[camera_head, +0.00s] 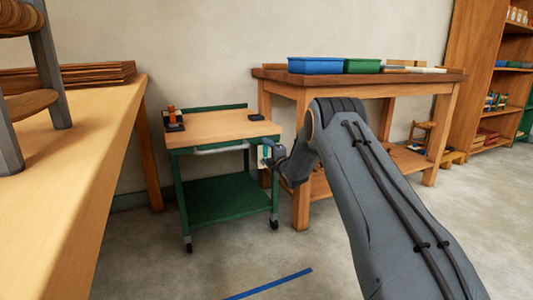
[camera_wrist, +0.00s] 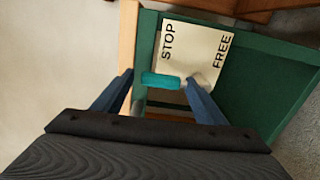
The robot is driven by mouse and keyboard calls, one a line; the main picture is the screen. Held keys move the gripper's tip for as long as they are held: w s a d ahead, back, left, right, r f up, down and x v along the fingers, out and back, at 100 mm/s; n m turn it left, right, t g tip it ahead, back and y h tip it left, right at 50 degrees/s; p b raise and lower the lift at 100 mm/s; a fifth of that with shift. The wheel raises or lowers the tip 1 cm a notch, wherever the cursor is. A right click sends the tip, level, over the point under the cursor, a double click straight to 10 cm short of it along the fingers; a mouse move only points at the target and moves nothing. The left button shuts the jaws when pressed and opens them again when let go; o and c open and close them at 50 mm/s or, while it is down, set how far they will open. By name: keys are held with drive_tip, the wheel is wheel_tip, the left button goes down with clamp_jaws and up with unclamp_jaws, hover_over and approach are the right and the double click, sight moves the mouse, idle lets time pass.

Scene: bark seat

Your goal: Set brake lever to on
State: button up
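A green cart (camera_head: 222,198) with a wooden top stands between two tables. A pale plate (camera_wrist: 197,50) on the cart's side reads STOP on the left and FREE on the right. A brake lever with a teal grip (camera_wrist: 160,81) lies across the plate's lower edge, below STOP in the wrist view. A grey part beside it is partly covered by the right finger. My gripper (camera_wrist: 160,85) is open, with its blue fingers on either side of the teal grip and gaps visible. In the head view my gripper (camera_head: 272,153) is at the cart's right side.
A wooden table (camera_head: 282,88) with blue and green trays stands close on the cart's right. A long workbench (camera_head: 80,130) is at the left. Small black and orange items sit on the cart top. The floor (camera_head: 190,270) in front is clear, with a blue line.

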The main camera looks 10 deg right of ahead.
drive_tip(key=shift+s+d, duration=0.1)
drive_tip(key=shift+s, duration=0.05)
drive_tip(key=p+v, duration=0.3)
drive_tip(key=v, duration=0.4)
drive_tip(key=shift+s, duration=0.3)
